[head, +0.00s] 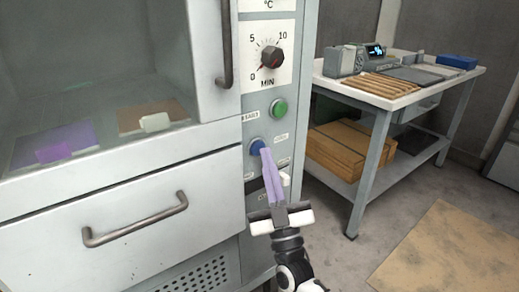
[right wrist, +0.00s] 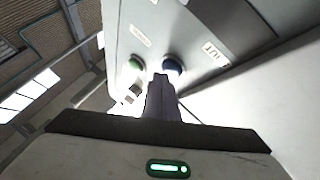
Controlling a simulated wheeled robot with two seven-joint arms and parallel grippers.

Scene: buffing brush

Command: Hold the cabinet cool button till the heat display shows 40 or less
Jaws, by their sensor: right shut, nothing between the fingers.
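The cabinet (head: 145,170) fills the left of the head view. Its round blue button (head: 257,146) sits on the front panel below a green button (head: 279,108). My right gripper (head: 265,154) is shut and empty, its purple-grey fingertips at the blue button's lower right edge. In the right wrist view the fingertips (right wrist: 161,76) overlap the blue button (right wrist: 172,66); I cannot tell whether they press it. The heat display is out of view; only a panel marked °C (head: 268,4) shows at the top edge. My left gripper is not in view.
A timer dial (head: 271,58) marked MIN sits above the buttons. A drawer handle (head: 135,219) and a door handle (head: 225,45) stick out from the cabinet. A side table (head: 400,85) with devices and trays stands at right. A mat (head: 440,255) lies on the floor.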

